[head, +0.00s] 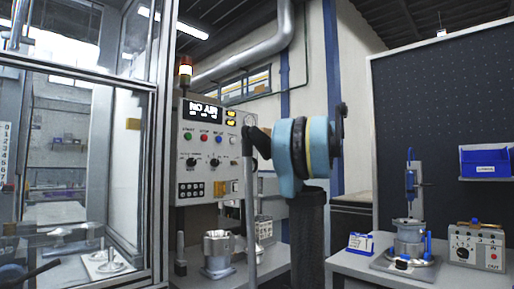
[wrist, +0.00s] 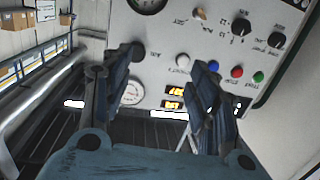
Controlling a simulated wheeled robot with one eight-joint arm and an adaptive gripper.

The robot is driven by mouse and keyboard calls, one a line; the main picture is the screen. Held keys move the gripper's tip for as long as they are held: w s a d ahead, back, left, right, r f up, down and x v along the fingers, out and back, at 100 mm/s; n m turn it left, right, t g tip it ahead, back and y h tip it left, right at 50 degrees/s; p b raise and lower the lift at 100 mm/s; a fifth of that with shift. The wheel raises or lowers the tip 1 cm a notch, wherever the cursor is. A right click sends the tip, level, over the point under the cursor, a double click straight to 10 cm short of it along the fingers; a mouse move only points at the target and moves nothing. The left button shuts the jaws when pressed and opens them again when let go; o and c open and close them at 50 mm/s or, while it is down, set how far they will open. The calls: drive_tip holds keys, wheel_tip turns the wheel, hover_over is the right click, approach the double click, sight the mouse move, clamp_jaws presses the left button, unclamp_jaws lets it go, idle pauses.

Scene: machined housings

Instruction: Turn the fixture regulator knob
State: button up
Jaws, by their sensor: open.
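My gripper (wrist: 165,62) is open and empty in the wrist view, with its two dark fingers spread in front of the grey control panel (wrist: 170,25), which appears upside down. A round black knob (wrist: 139,51) sits on the panel by the left fingertip, between a large gauge (wrist: 148,4) and a small gauge (wrist: 133,92). It may be the regulator knob; its label is too small to be sure. I cannot tell whether the finger touches it. In the head view the panel (head: 207,150) shows "NO AIR", and my arm hides its right part.
Other controls lie close by: black selector knobs (wrist: 240,27), a white button (wrist: 183,60) and coloured buttons (wrist: 237,72). A glass enclosure (head: 75,160) stands left. A right-hand bench holds a small press (head: 410,238) and a grey control box (head: 478,247).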

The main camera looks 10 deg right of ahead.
wheel_tip(320, 180, up, 3)
drive_tip(key=w+d, duration=0.2)
drive_tip(key=t, duration=0.1)
approach(253, 142)
drive_tip(key=x, duration=0.8)
drive_tip(key=shift+w+a+f, duration=0.1)
drive_tip(key=shift+w+a, duration=0.1)
drive_tip(key=c, duration=1.1)
